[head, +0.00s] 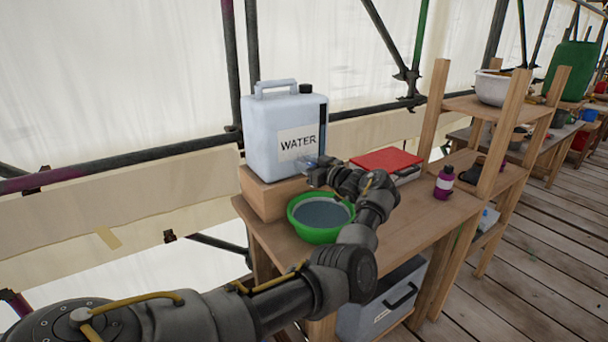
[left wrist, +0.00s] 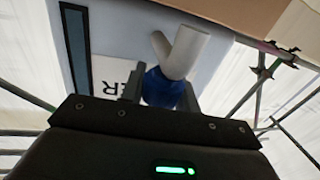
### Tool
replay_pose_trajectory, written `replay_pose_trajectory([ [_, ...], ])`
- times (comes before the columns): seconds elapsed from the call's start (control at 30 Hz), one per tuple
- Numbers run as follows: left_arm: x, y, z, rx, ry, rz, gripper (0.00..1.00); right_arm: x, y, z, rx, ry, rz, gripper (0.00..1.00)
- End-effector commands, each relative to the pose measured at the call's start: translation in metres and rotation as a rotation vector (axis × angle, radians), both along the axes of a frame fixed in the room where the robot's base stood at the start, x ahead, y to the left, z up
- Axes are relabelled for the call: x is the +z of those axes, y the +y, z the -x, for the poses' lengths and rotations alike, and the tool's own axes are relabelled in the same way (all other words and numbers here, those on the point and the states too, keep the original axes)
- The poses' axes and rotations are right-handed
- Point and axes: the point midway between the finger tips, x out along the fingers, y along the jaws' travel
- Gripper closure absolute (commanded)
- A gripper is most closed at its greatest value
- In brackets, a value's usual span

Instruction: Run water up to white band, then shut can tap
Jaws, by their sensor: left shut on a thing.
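The water can (head: 285,115) is a pale, boxy container labelled WATER, standing on a wooden block. Its tap has a blue part (left wrist: 163,88) and a white spout (left wrist: 183,52). My left gripper (head: 316,166) is at the tap on the can's front; in the left wrist view its fingers (left wrist: 160,92) are shut on the blue part. A green bowl (head: 318,236) stands below the tap on the bench, with a grey-blue surface inside. I cannot make out a stream, or clearly make out the white band. My right gripper is not in view.
The wooden bench (head: 432,210) carries a red-topped item (head: 386,160) behind my arm and a purple bottle (head: 444,183) at right. A grey box (head: 384,303) sits below. Wooden shelves (head: 495,150) stand right, with scaffold poles and sheeting behind.

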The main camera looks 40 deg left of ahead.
Motion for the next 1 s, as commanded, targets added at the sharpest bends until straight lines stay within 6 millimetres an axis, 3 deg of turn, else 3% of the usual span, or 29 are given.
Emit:
replay_pose_trajectory([
  [0.03,-0.0057,-0.0007,-0.002,0.002,-0.003,0.0,0.92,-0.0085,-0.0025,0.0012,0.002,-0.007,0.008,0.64],
  [0.57,-0.0049,0.0081,0.004,0.036,-0.007,-0.005,0.92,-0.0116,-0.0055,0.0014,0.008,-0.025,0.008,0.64],
  [0.6,-0.005,0.0083,0.0041,0.037,-0.007,-0.005,0.67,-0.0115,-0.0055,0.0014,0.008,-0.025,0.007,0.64],
  [0.73,-0.0056,0.006,0.0025,0.033,-0.006,-0.004,0.5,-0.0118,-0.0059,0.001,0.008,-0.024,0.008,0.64],
  [1.0,-0.0061,0.0016,-0.0007,0.026,-0.005,-0.002,0.47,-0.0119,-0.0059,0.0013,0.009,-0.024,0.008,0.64],
])
